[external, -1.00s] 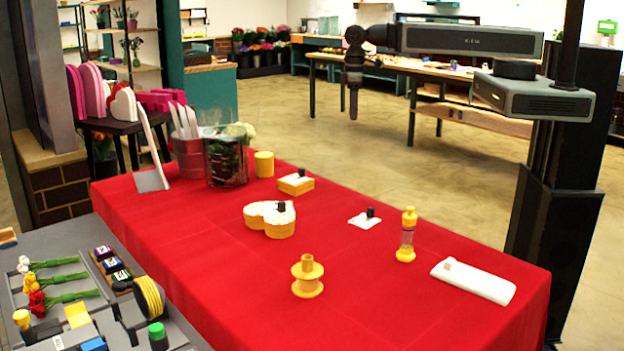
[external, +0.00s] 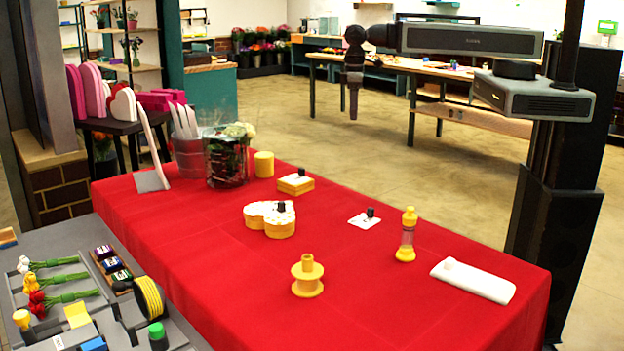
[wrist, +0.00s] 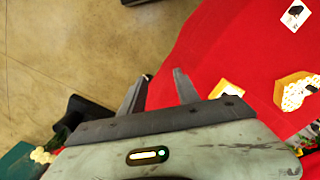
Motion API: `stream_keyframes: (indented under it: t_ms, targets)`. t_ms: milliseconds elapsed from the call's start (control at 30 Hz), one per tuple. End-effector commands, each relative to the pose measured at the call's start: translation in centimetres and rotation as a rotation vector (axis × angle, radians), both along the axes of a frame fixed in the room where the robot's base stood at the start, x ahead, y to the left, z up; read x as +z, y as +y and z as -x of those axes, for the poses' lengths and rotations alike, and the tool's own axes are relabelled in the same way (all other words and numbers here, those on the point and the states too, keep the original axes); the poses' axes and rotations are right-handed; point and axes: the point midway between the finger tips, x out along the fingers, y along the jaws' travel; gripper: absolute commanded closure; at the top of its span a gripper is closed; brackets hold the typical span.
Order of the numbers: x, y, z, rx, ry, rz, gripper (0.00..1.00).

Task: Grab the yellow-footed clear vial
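The clear vial (external: 407,236) has a yellow foot and a yellow top. It stands upright on the red-covered table (external: 345,285), toward the right end in the external view. It does not show in the wrist view. My gripper (external: 353,103) hangs pointing down beyond the table's far edge, up and to the left of the vial in the picture and well apart from it. In the wrist view my gripper's two fingers (wrist: 162,74) are spread, with nothing between them.
A white folded cloth (external: 473,280) lies right of the vial. A yellow spool (external: 307,276), a small white card (external: 364,221) with a black piece, a heart-shaped yellow box (external: 270,218) and a square yellow box (external: 296,184) stand to its left. Red cloth around the vial is clear.

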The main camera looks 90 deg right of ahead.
Motion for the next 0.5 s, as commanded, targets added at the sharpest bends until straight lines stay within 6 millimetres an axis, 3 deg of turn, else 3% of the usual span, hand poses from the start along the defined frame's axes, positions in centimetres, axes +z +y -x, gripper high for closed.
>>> stream_keyframes:
  t_ms: [367,500]
  targets:
    - [0.00,0.00,0.00,-0.021,0.000,0.000,0.47]
    - [0.02,0.86,-0.55,-0.243,-0.018,-0.039,0.47]
